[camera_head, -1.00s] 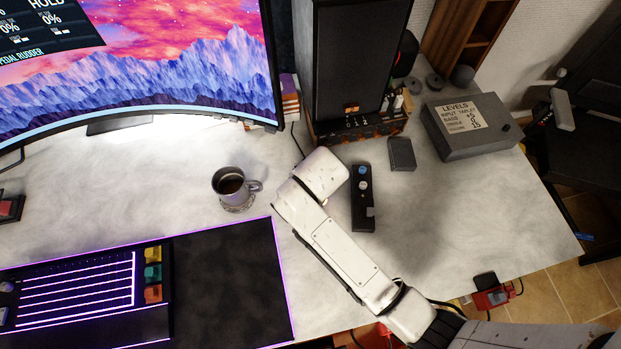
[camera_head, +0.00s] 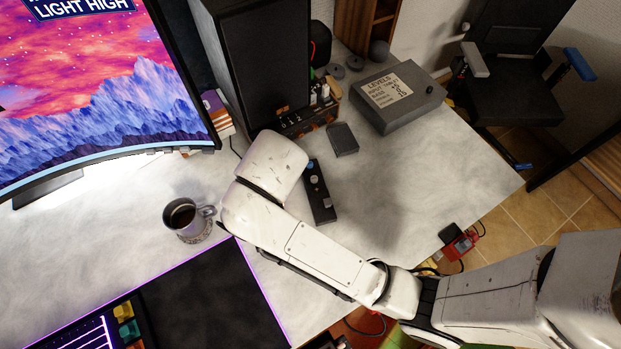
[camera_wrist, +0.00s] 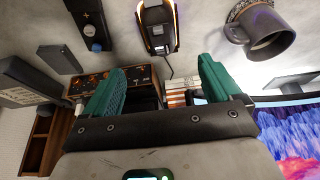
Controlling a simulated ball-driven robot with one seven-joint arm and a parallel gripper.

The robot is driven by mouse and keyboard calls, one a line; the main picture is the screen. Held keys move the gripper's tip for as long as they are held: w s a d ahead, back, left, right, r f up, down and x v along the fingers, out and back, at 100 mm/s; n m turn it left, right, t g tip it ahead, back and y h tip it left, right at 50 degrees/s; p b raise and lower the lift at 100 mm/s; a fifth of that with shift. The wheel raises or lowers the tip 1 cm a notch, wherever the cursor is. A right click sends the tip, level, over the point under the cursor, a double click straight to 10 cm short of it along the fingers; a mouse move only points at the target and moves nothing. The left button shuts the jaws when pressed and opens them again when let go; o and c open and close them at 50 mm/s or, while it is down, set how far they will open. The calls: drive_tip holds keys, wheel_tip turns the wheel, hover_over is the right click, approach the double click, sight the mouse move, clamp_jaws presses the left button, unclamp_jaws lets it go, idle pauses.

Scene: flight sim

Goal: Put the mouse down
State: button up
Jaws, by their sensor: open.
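The mouse (camera_wrist: 158,27) is dark with glowing orange edges. In the wrist view it lies on the pale desk, top centre, between the mug and the black control strip. A thin cable runs from it. My gripper (camera_wrist: 160,85) has two teal fingers, spread wide apart with nothing between them. The mouse lies beyond the fingertips, apart from them. In the head view, I cannot make out the mouse or the gripper; my white arm covers part of the desk there.
A mug (camera_head: 181,218) stands on a coaster left of my arm. A black control strip (camera_head: 320,192), a small dark box (camera_head: 342,139) and a large grey levels box (camera_head: 398,100) lie to the right. A tall speaker (camera_head: 262,60) stands behind. A dark mat (camera_head: 215,295) lies in front.

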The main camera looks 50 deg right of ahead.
drive_tip(key=s+d+f+n+g, duration=0.1)
drive_tip(key=s+d+f, duration=0.1)
drive_tip(key=s, duration=0.4)
drive_tip(key=s+d+f+n+g, duration=0.1)
drive_tip(key=s+d+f, duration=0.2)
drive_tip(key=s, duration=0.3)
drive_tip(key=s+d+f+n+g+y, duration=0.1)
drive_tip(key=s+d+f, duration=0.2)
drive_tip(key=s, duration=0.3)
drive_tip(key=shift+s+d, duration=0.35)
drive_tip(key=shift+d, duration=0.25)
